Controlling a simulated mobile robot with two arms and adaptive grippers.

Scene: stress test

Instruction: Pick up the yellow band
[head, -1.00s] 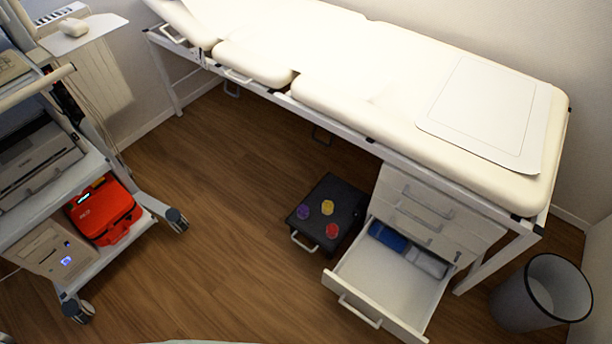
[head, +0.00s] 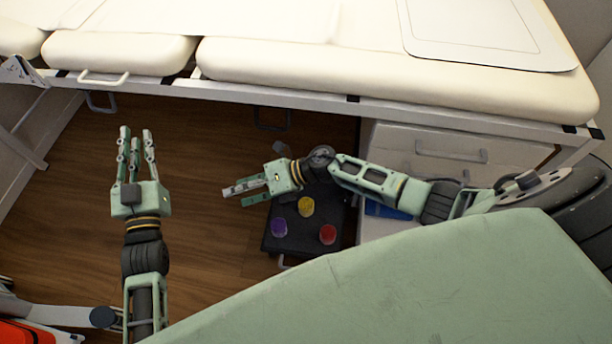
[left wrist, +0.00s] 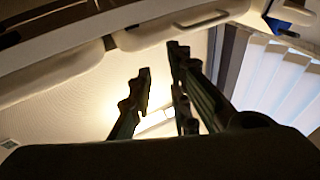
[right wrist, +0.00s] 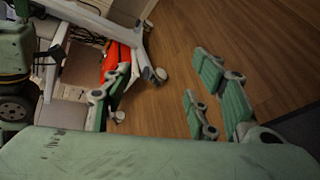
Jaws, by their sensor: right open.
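The yellow band (head: 306,206) lies on the dark step stool (head: 290,240), between a purple band (head: 279,227) and a red band (head: 327,234). My right gripper (head: 240,190) is open and empty, above the floor just left of the stool and beyond the yellow band. It also shows open in the right wrist view (right wrist: 160,100), with bare floor between its fingers. My left gripper (head: 136,140) has its fingers apart and is empty, well to the left of the stool. It also shows in the left wrist view (left wrist: 160,95).
The padded examination couch (head: 390,75) spans the back, its frame above the stool. A white drawer cabinet (head: 440,150) stands right of the stool, behind my right arm. A red case (head: 20,333) is at the lower left. Wooden floor (head: 200,240) between my arms is clear.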

